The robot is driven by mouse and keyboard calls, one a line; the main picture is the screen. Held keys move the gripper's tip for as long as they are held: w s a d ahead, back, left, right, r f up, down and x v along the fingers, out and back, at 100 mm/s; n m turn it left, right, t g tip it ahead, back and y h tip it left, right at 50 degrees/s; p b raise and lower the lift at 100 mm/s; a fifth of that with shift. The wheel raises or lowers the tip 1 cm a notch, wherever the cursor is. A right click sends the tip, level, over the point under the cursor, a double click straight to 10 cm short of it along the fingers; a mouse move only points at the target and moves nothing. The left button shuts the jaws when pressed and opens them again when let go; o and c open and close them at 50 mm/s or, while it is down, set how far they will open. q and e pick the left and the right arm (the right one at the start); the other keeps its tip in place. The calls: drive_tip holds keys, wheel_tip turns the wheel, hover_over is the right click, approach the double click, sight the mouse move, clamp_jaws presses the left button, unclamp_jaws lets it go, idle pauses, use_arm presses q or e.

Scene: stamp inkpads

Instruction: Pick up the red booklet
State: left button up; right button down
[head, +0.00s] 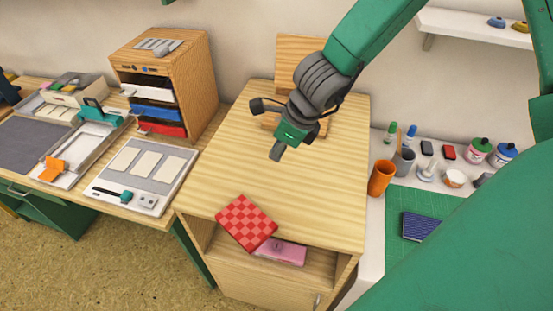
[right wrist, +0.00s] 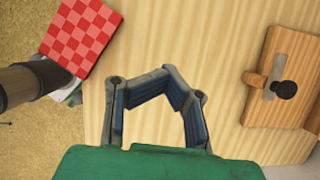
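The red checkered booklet (head: 246,223) lies flat at the front left edge of the wooden cabinet top, its near corner appearing to stick out past the edge. It also shows at the upper left of the right wrist view (right wrist: 82,38). My right gripper (head: 277,153) is above the cabinet top, behind and to the right of the booklet and apart from it. In the right wrist view its fingertips (right wrist: 167,76) appear to meet, with nothing between them. My left gripper is not in view.
A pink item (head: 281,252) sits in the open shelf below the front edge. An upright wooden board (head: 300,52) stands at the back. A paper tray unit (head: 190,75) is to the left; an orange cup (head: 380,178) is to the right. The middle of the cabinet top is clear.

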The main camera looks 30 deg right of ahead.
drive_tip(key=shift+w+a+r, duration=0.1)
drive_tip(key=shift+a, duration=0.25)
drive_tip(key=c, duration=1.7)
unclamp_jaws()
drive_tip(key=shift+c, duration=0.2)
drive_tip(key=o, duration=1.3)
drive_tip(key=shift+d, duration=0.3)
